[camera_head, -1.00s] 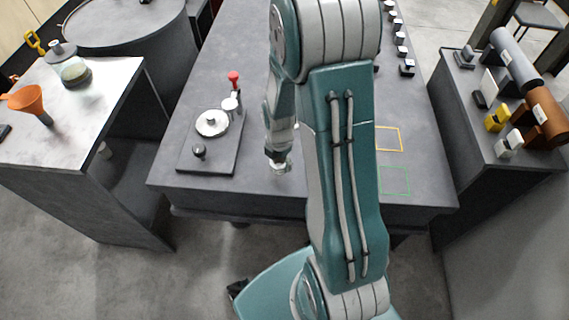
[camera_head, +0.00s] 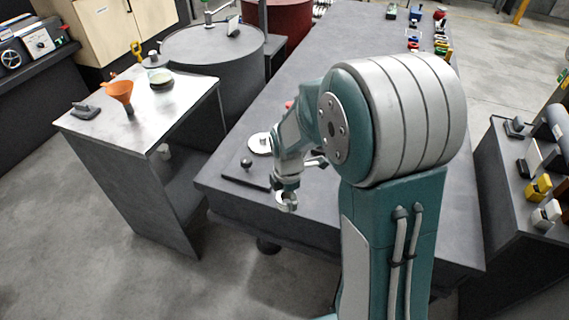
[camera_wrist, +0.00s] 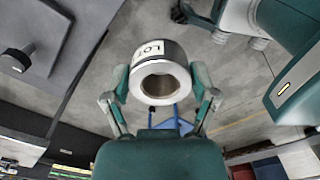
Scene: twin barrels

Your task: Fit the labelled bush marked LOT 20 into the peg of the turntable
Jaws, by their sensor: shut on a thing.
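My gripper (camera_head: 287,199) is shut on a silver ring-shaped bush (camera_wrist: 160,72), which sits between both fingers in the wrist view with its bore facing the camera. A white label on its side reads "LOT"; the number is out of sight. In the head view the gripper hangs near the table's front edge, right of the turntable. The turntable's pale disc (camera_head: 260,143) lies on a dark base plate (camera_head: 232,171), partly hidden behind my arm. Its peg cannot be made out. The plate corner (camera_wrist: 20,110) shows at the left of the wrist view.
A black knob (camera_head: 246,162) stands on the base plate; it also shows in the wrist view (camera_wrist: 17,60).

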